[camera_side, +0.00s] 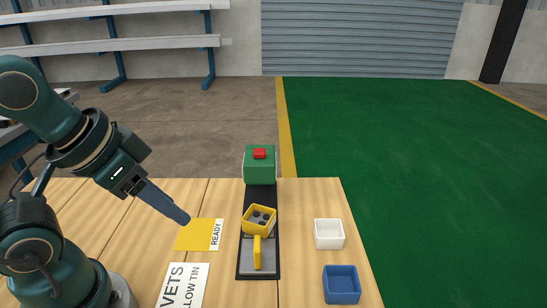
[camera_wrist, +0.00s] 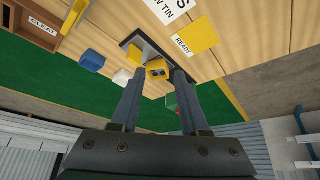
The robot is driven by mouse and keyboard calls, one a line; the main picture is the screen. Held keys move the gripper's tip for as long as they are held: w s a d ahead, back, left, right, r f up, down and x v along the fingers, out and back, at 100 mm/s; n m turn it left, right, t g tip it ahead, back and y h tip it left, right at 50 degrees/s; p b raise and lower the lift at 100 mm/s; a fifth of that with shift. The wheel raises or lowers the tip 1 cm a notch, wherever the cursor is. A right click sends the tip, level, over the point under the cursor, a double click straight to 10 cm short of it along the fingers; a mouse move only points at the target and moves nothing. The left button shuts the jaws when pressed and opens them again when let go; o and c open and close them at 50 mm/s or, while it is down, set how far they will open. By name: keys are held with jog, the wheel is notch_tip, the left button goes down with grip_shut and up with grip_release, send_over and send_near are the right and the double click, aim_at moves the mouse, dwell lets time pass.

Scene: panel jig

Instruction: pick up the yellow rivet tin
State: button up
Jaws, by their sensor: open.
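The yellow rivet tin (camera_side: 259,219) is a small open-topped box with dark round contents. It sits on the black jig strip (camera_side: 242,262) on the wooden table, turned slightly askew. My gripper (camera_side: 186,219) is to the left of the tin in the side view, apart from it, above the edge of the yellow READY card (camera_side: 195,236). In the wrist view my gripper (camera_wrist: 158,72) is open, and the tin (camera_wrist: 158,68) shows between the two fingertips, beyond them. Nothing is held. The side view shows the fingers overlapped.
An upright yellow piece (camera_side: 257,251) stands just in front of the tin. A green block (camera_side: 260,167) with a red button is behind it. A white box (camera_side: 328,233) and a blue box (camera_side: 341,284) stand at the right. A lettered white card (camera_side: 183,286) lies front left.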

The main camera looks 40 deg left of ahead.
dwell(0.3)
jog(key=o, duration=0.9)
jog(key=w+d+r+n+g+h, duration=0.1)
jog(key=w+d+n+g+h, duration=0.1)
jog(key=d+n+g+h, duration=0.3)
jog(key=n+t+h, duration=0.2)
jog(key=n+h, duration=0.4)
jog(key=n, duration=0.7)
send_near(270, 221)
notch_tip(270, 221, up, 4)
jog(key=s+d, duration=0.1)
jog(key=s, duration=0.1)
jog(key=a+f+n+t, duration=0.1)
jog(key=a+f+n, duration=0.1)
jog(key=a+f+n+t+h, duration=0.1)
jog(key=a+f+n, duration=0.1)
jog(key=a, duration=0.1)
jog(key=shift+f+h, duration=0.3)
jog(key=shift+s+a+f, duration=0.1)
jog(key=shift+a+f, duration=0.1)
jog(key=shift+f, duration=0.05)
jog(key=shift+x, duration=5.85)
